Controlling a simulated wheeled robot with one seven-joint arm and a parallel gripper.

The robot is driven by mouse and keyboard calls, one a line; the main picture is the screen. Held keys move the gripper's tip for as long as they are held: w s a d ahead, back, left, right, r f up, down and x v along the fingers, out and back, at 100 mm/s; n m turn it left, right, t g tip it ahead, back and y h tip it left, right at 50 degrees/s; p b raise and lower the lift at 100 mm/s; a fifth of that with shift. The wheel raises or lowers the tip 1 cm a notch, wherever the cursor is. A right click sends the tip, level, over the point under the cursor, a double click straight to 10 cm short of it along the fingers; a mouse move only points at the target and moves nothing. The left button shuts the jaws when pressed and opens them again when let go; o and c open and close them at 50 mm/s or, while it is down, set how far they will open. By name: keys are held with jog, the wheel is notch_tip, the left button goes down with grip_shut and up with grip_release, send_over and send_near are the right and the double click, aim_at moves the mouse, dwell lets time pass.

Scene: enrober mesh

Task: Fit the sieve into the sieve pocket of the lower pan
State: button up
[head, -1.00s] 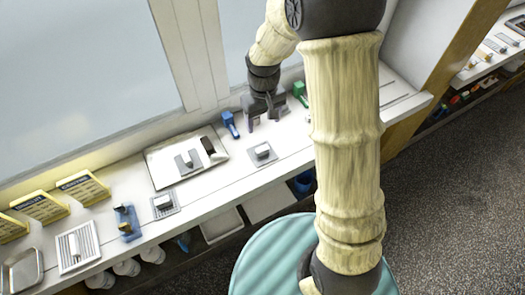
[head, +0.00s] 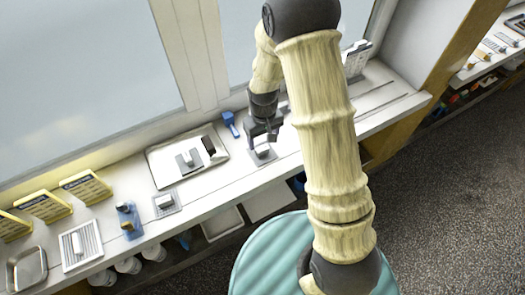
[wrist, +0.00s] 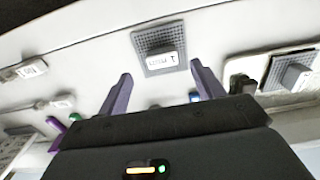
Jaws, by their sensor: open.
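A small grey mesh square with a raised, labelled block, seemingly the sieve (head: 262,154), lies flat on the white counter. It also shows ahead of the fingers in the wrist view (wrist: 147,66); its label is not fully legible. My gripper (head: 262,135) is open, just above and behind this square in the head view. In the wrist view the fingers (wrist: 163,90) are apart with nothing between them. The shallow pale pan (head: 163,160) to the left, seemingly the lower pan, holds a grey plate with a block (head: 186,162) and a black block (head: 208,146). I cannot make out its pocket clearly.
A similar mesh square (head: 167,203) and a blue holder (head: 129,221) lie further left. A blue tool (head: 230,124) stands behind, left of my gripper. A metal tray (head: 28,268), a slotted white plate (head: 80,246) and yellow signs (head: 86,187) are at far left.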

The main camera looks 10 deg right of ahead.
aim_at(263, 149)
jog(key=shift+s+f, duration=0.2)
jog(key=shift+f, duration=0.25)
jog(key=shift+s+f+p, duration=0.1)
jog(key=shift+f+p, duration=0.55)
jog(key=shift+f, duration=1.35)
jog(key=shift+c, duration=0.2)
jog(key=c, duration=1.2)
jog(key=shift+o, duration=0.2)
jog(key=shift+r, duration=0.15)
notch_tip(263, 149, up, 10)
jog(key=b, duration=0.1)
jog(key=shift+b, duration=0.35)
